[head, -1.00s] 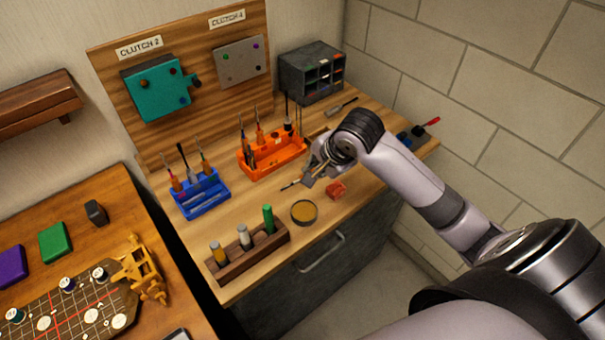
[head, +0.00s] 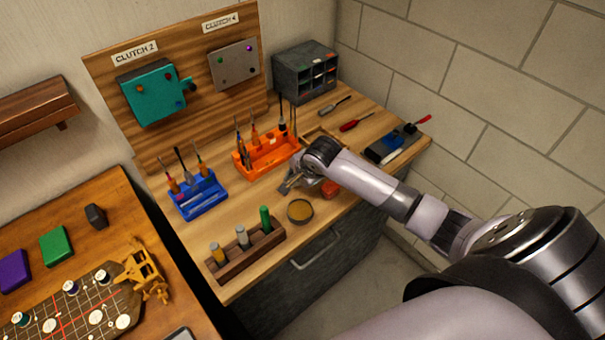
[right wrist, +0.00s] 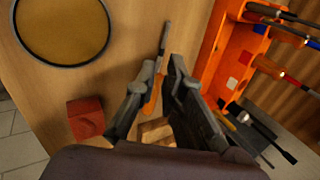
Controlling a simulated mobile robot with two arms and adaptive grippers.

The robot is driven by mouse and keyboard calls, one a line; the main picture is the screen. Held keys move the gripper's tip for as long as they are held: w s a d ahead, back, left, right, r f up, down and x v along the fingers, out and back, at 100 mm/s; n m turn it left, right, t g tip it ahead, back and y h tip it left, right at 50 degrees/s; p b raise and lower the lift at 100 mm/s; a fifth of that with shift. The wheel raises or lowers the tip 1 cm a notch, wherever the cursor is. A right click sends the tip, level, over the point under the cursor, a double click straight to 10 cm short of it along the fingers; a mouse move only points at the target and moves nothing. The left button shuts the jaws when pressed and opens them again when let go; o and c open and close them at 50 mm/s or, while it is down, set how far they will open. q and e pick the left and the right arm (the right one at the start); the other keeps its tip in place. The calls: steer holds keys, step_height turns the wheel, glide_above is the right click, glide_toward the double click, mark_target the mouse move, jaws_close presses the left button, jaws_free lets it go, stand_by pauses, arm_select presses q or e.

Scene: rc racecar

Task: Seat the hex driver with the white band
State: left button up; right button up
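A driver (right wrist: 163,45) with a grey shaft and an orange handle lies between the fingers of my right gripper (right wrist: 162,66) in the right wrist view. The fingers are close together, and the driver's shaft reaches past their tips. In the head view, my right gripper (head: 288,186) is low over the bench, in front of the orange rack (head: 270,160). The gripper hides the driver there. The orange rack and the blue rack (head: 203,203) hold several upright drivers. I cannot make out a white band on any of them. My left gripper is out of view.
A round tin (head: 300,211) and a red block (head: 330,188) are close to my right gripper. A wooden holder (head: 240,257) with several bottles stands at the front. A light wooden frame (head: 318,134) lies behind my arm. Loose drivers (head: 355,122) lie at the back right.

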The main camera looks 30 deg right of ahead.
steer(key=p+x, duration=0.1)
steer(key=x, duration=0.2)
steer(key=shift+w+a+f, duration=0.1)
steer(key=shift+w, duration=0.1)
steer(key=shift+w+f, duration=0.2)
steer(key=shift+f, duration=0.3)
steer(key=shift+s, duration=0.1)
steer(key=shift+c, duration=0.4)
jaws_close()
steer(key=shift+r, duration=0.15)
